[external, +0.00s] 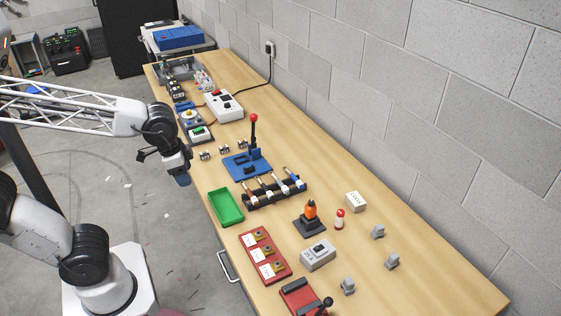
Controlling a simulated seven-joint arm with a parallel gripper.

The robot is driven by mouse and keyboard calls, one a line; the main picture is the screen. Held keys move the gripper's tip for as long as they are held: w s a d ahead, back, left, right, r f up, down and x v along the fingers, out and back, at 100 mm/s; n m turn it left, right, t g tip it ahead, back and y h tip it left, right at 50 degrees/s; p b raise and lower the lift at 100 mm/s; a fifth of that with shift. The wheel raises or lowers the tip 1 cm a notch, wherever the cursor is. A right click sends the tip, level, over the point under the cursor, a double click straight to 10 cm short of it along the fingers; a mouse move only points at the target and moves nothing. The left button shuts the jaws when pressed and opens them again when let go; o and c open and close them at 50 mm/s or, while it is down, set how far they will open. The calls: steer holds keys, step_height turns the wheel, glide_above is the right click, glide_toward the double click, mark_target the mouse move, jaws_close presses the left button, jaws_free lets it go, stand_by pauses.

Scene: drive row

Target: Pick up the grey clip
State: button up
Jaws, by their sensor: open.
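Three small grey pieces that look like clips stand on the wooden bench at the near right: one at the back (378,231), one in the middle (392,261) and one at the front (347,287). I cannot tell which of them is the grey clip. My gripper (181,179) hangs in the air by the bench's left edge, left of the blue lever stand and far from these pieces. It is open, with nothing clearly held. Its fingertips are small and dark bluish here.
A green tray (226,207), a blue lever stand (248,163), a black rack (273,192) with several tools, an orange-topped stand (310,217), a grey box (318,255) and a red board (264,255) stand on the bench (420,285). A block wall borders its right side.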

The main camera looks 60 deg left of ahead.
steer(key=w+d+m, duration=0.4)
steer(key=w+d, duration=0.3)
steer(key=w, duration=0.5)
steer(key=m+g, duration=0.2)
steer(key=m, duration=1.1)
glide_above(350, 281)
steer(key=f, duration=1.9)
steer(key=shift+a+f, duration=0.25)
steer(key=shift+a, duration=0.05)
steer(key=shift+d+f, duration=0.15)
steer(key=shift+d, duration=0.15)
steer(key=shift+f, duration=0.1)
steer(key=shift+f, duration=1.25)
steer(key=shift+f, duration=0.1)
